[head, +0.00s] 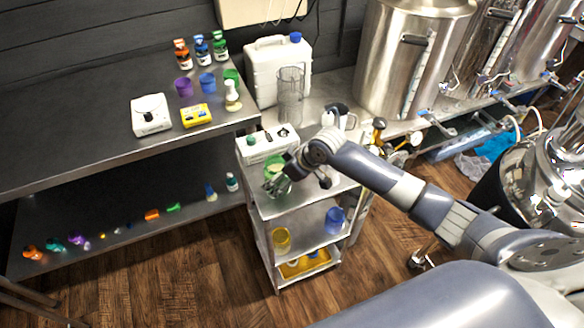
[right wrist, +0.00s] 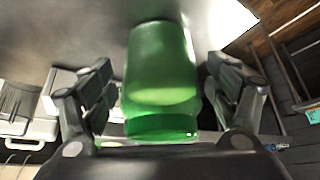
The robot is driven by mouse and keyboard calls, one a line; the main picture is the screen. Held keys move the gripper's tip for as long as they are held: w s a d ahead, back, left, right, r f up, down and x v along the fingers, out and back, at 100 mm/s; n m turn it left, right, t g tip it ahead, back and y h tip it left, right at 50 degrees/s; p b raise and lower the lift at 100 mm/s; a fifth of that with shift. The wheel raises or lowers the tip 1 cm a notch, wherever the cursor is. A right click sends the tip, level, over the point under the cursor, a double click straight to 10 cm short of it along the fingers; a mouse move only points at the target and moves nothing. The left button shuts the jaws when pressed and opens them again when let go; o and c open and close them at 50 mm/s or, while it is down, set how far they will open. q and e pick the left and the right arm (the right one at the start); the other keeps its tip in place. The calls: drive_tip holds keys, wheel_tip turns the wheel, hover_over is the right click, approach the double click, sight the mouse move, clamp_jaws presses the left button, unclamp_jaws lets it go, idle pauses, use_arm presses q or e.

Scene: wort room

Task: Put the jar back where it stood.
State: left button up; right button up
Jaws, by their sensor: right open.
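A green see-through jar (head: 274,168) with pale contents is on the top shelf of the small metal cart (head: 305,195), near its front left corner. My right gripper (head: 281,177) is at the jar, its fingers partly covering it in the head view. In the right wrist view the jar (right wrist: 160,85) is between the two open fingers of the right gripper (right wrist: 160,98), with a narrow gap on each side. Whether a finger touches it, I cannot tell. My left gripper is not in view.
A white device (head: 267,144) stands close behind the jar. A clear cylinder (head: 290,95), white canister (head: 277,70) and metal pitcher (head: 338,115) are farther back. The left bench holds cups, bottles, a scale (head: 150,115) and a yellow box (head: 196,116). Lower cart shelves hold a yellow cup (head: 281,239) and blue cup (head: 333,220).

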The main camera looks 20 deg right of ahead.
drive_tip(key=v, duration=1)
drive_tip(key=shift+b, duration=0.35)
